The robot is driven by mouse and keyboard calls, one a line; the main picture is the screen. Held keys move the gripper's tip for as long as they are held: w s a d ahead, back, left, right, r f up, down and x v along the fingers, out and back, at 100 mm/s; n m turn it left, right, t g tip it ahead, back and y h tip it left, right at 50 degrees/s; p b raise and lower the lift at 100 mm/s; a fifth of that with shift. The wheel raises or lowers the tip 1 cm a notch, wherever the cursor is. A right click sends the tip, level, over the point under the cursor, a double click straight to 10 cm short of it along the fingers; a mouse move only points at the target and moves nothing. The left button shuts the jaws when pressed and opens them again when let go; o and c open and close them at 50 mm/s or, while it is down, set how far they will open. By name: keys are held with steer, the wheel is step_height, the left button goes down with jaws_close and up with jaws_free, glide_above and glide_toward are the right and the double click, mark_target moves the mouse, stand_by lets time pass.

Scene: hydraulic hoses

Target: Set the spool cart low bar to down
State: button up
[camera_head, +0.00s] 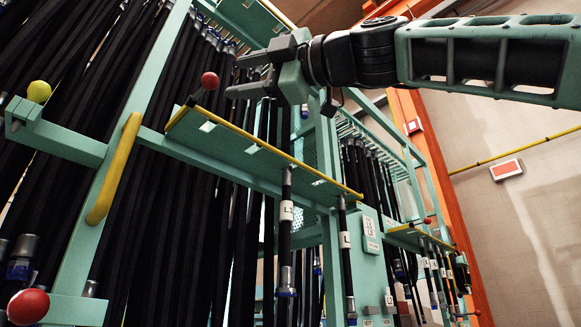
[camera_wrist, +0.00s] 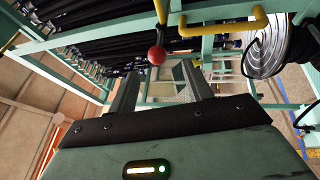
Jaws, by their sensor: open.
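A teal bar with a yellow front edge (camera_head: 262,152) crosses the rack in the head view, sloping down to the right. A red ball knob (camera_head: 210,80) stands on a short dark stem at its left end. The frames do not confirm whether this is the spool cart low bar. My gripper (camera_head: 233,76) is open and empty, its fingertips just right of the knob in the head view. In the wrist view the knob (camera_wrist: 156,56) shows ahead of my open gripper (camera_wrist: 160,78), between the finger lines. I see no contact.
Dark hoses (camera_head: 185,190) hang behind and below the bar. A yellow handle (camera_head: 115,168), a yellow-green ball (camera_head: 39,91) and another red ball (camera_head: 28,306) are at left. A second yellow-edged bar (camera_head: 408,230) is farther right. A coiled hose (camera_wrist: 268,45) shows in the wrist view.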

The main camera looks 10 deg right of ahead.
steer(key=b+v, duration=0.1)
steer(key=v, duration=0.6)
steer(key=shift+s+d, duration=0.2)
steer(key=shift+d, duration=0.1)
steer(key=shift+w+f, duration=0.1)
steer(key=w+a+f+m+g+h+p, duration=0.1)
steer(key=w+a+f+m+h+p, duration=0.25)
steer(key=w+f, duration=0.25)
steer(key=w+a+f+m+g+h+p, duration=0.25)
steer(key=f+m+p, duration=0.25)
steer(key=f, duration=0.7)
steer(key=w+a+f+m+g+h+p, duration=0.1)
steer(key=f+m+g+h+p, duration=0.25)
steer(key=f, duration=0.85)
steer(key=s+d+f+m+g+h+p, duration=0.2)
steer(key=s+d+f+m+p, duration=0.1)
steer(key=s+d+f, duration=0.3)
steer(key=s+d+f+m+g+h+p, duration=0.1)
steer(key=s+d+f+m+h+p, duration=0.15)
steer(key=s+f+p, duration=0.4)
steer(key=s+d+f+m+g+h+p, duration=0.1)
steer(key=s+d+f+m+g+h, duration=0.25)
steer(key=f, duration=0.55)
step_height(320, 180, up, 37)
steer(key=d+t+y+p, duration=0.1)
steer(key=p, duration=3.6)
steer(key=shift+d+r+m, duration=0.2)
steer(key=shift+d+m, duration=0.05)
steer(key=shift+m, duration=0.15)
